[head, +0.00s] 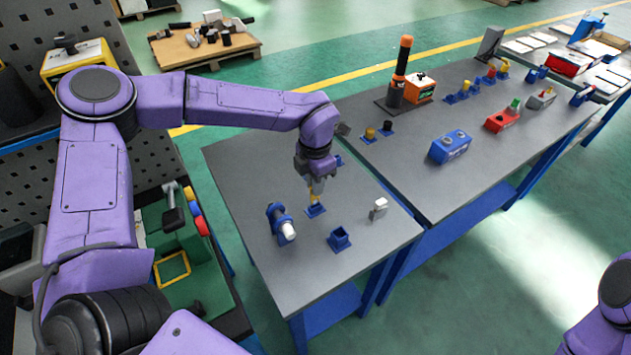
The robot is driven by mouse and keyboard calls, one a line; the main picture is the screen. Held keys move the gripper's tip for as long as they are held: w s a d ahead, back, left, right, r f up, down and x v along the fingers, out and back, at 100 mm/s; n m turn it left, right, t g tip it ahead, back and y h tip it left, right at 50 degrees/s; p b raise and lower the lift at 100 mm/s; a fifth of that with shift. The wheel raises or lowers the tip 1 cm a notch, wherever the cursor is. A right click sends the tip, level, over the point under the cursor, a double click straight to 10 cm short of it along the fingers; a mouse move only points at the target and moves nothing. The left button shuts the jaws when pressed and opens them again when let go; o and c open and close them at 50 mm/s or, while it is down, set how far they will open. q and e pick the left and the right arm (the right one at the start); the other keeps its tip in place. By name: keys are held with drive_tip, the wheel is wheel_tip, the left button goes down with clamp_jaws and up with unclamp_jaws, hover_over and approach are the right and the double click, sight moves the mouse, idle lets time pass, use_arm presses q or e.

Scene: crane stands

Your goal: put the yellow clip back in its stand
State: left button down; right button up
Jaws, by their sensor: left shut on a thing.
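My left gripper (316,187) points down and is shut on the clip. Another blue stand (339,239) stands nearer the front and looks empty. My right gripper is out of view; only part of my right arm shows at the lower right edge.
On the near table (262,167), a blue holder with a white cylinder (282,224) stands left and a small white-grey block (379,208) right. Blue stands with a yellow and a black piece (376,132) stand behind. A blue box (450,146) and red box (502,118) are farther right.

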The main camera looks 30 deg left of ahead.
use_arm(q)
drive_tip(key=shift+f+b, duration=0.6)
drive_tip(key=shift+f, duration=0.8)
drive_tip(key=c, duration=1)
unclamp_jaws()
drive_tip(key=shift+c, duration=0.2)
wheel_tip(320, 180, up, 5)
drive_tip(key=p, duration=0.5)
wheel_tip(320, 180, up, 11)
drive_tip(key=b, duration=0.2)
drive_tip(key=shift+f, duration=0.2)
